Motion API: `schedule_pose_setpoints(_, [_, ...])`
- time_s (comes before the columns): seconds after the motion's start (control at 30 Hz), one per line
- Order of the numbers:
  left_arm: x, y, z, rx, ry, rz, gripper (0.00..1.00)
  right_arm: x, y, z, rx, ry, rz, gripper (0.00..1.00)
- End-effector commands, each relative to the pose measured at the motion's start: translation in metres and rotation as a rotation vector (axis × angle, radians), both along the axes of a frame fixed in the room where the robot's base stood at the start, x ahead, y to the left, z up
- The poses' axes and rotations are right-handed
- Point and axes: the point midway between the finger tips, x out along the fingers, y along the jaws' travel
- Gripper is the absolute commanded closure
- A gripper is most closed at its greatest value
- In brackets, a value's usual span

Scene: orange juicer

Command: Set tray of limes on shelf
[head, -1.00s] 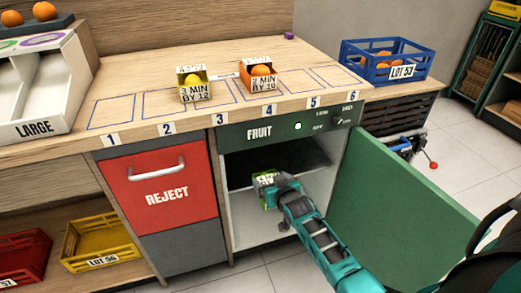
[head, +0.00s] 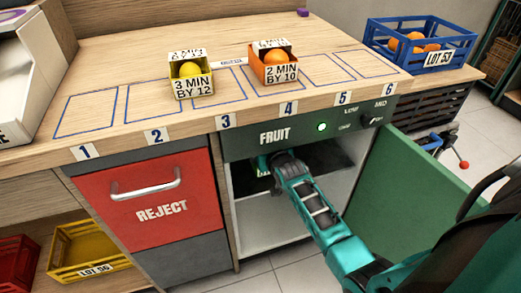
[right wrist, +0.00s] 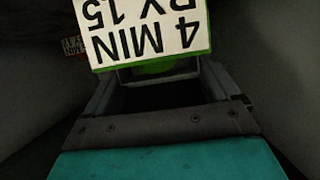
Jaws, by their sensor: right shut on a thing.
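My right gripper (head: 268,164) reaches into the upper part of the open FRUIT cabinet (head: 275,137). It is shut on the green tray of limes (head: 263,171), mostly hidden behind my gripper in the head view. In the right wrist view the tray's white label (right wrist: 145,30) reads "4 MIN BY 15" upside down, with a green edge below it. The dark shelf (head: 328,157) shows right of my arm; whether the tray touches it cannot be told. The limes are barely visible. My left gripper is not in view.
The green cabinet door (head: 410,190) stands open to the right of my arm. The counter above holds a yellow tray (head: 193,86) and an orange tray (head: 273,72). A small red-and-white labelled thing (right wrist: 73,47) shows inside the cabinet.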

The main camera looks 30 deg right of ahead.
Motion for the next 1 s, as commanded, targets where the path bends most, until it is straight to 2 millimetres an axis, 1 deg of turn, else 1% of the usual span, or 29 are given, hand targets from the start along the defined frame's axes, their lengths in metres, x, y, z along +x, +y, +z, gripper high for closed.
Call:
schedule_pose_setpoints(0.1, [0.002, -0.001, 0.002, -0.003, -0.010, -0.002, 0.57, 0.000, 0.000, -0.001, 0.000, -0.002, 0.000, 0.53])
schedule_pose_setpoints(0.17, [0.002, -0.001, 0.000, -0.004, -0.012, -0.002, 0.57, 0.000, 0.000, -0.005, 0.000, -0.002, 0.000, 0.53])
schedule_pose_setpoints(0.4, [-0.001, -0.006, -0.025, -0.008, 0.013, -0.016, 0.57, -0.004, 0.003, -0.032, -0.001, -0.002, -0.002, 0.53])
schedule_pose_setpoints(0.5, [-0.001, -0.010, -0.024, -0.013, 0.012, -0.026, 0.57, -0.005, 0.004, -0.037, -0.001, -0.002, -0.002, 0.53])
schedule_pose_setpoints(0.7, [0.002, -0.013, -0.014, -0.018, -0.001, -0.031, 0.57, -0.005, 0.004, -0.034, -0.001, -0.002, -0.002, 0.53])
schedule_pose_setpoints(0.87, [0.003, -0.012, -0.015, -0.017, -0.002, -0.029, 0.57, -0.005, 0.004, -0.037, 0.000, -0.002, -0.002, 0.53])
schedule_pose_setpoints(0.9, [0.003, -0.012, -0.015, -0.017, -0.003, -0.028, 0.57, -0.006, 0.004, -0.038, 0.000, 0.000, -0.002, 0.10])
schedule_pose_setpoints(1.0, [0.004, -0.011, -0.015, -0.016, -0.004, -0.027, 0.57, -0.006, 0.004, -0.038, 0.000, 0.000, -0.002, 0.00])
